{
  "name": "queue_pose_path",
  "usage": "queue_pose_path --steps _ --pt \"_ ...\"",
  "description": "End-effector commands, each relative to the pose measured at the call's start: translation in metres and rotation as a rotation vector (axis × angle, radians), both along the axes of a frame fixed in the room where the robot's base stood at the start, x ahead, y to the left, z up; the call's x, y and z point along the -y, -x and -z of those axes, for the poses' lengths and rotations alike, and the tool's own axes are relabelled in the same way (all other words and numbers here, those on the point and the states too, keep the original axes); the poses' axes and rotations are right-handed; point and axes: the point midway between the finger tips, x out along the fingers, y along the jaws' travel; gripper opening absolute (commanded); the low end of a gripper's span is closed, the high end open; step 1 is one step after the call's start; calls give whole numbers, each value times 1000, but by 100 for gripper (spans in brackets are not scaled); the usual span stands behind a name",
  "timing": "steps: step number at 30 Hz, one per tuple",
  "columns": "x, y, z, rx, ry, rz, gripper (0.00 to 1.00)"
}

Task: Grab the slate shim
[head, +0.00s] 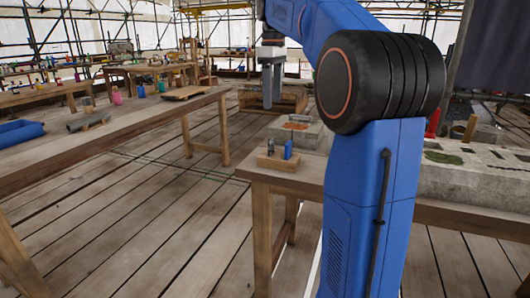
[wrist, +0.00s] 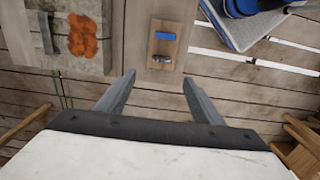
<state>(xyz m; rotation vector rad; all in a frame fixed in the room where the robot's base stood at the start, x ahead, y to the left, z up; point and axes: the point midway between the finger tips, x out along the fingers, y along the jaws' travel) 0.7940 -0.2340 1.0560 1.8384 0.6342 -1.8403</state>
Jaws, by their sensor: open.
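No piece is clearly recognisable as the slate shim. A small wooden block (head: 277,164) on the near table carries an upright blue piece (head: 288,148) and a small grey piece (head: 271,146). In the wrist view the wooden block (wrist: 167,47) shows from above, with the blue piece (wrist: 165,36) and the shiny grey piece (wrist: 161,59). A dark grey bar (wrist: 47,33) lies on a stone slab at upper left. My gripper (wrist: 159,78) is open and empty, its fingers apart below the wooden block in the picture. It hangs pointing down in the head view (head: 268,106).
The stone slab (wrist: 75,62) has an orange patch (wrist: 82,36); it shows behind the wooden block in the head view (head: 309,139). A long table (head: 120,125) with several small items stands at left. Plank floor between the tables is clear.

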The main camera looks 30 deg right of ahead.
Motion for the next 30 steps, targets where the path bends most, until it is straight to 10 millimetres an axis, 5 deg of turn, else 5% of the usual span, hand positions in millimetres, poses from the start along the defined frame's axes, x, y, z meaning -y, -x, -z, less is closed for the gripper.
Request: queue_pose_path --steps 15,30 --pt "-1 1 88 -1 0 1 61" --pt "-7 3 134 -1 -1 0 61"
